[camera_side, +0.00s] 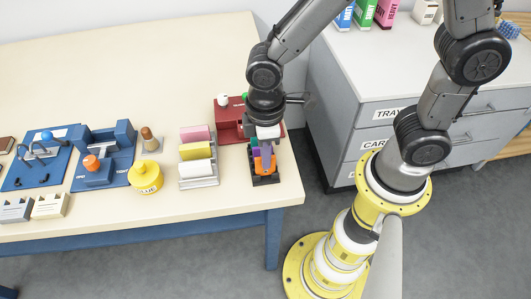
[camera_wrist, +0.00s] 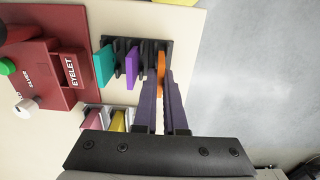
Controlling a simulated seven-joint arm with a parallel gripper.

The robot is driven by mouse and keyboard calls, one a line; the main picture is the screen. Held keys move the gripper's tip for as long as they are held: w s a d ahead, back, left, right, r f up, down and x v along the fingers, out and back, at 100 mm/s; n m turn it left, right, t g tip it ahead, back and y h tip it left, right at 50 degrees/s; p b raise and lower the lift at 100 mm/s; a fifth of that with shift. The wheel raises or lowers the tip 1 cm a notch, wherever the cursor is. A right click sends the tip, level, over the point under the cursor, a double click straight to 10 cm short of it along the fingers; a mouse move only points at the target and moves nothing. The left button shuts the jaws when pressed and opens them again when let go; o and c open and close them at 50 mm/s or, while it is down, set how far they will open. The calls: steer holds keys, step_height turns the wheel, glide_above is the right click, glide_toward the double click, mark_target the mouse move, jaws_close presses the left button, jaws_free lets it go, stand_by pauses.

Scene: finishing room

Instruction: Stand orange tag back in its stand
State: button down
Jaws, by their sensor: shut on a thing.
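The orange tag (camera_wrist: 161,67) is between the fingertips of my gripper (camera_wrist: 162,78) in the wrist view, at the right end of the black stand (camera_wrist: 147,45). A purple tag (camera_wrist: 132,66) and a teal tag (camera_wrist: 103,65) stand in slots to its left. In the side view the stand (camera_side: 266,181) is near the table's right edge, with the orange tag (camera_side: 264,168) at its near end. My gripper (camera_side: 265,162) points down over it, shut on the tag. The tag's lower edge is hidden, so I cannot tell whether it is fully seated.
A red eyelet press (camera_wrist: 62,75) is close beside the stand. A grey rack (camera_side: 201,182) with pink, yellow and white pieces and a yellow glue pot (camera_side: 146,178) stand left. The table (camera_side: 140,75) is clear behind. Grey drawers (camera_side: 360,105) are to the right.

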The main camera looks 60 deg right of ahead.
steer(key=shift+f, duration=0.55)
steer(key=c, duration=1.3)
jaws_free()
steer(key=shift+o, duration=0.2)
step_height(320, 180, up, 11)
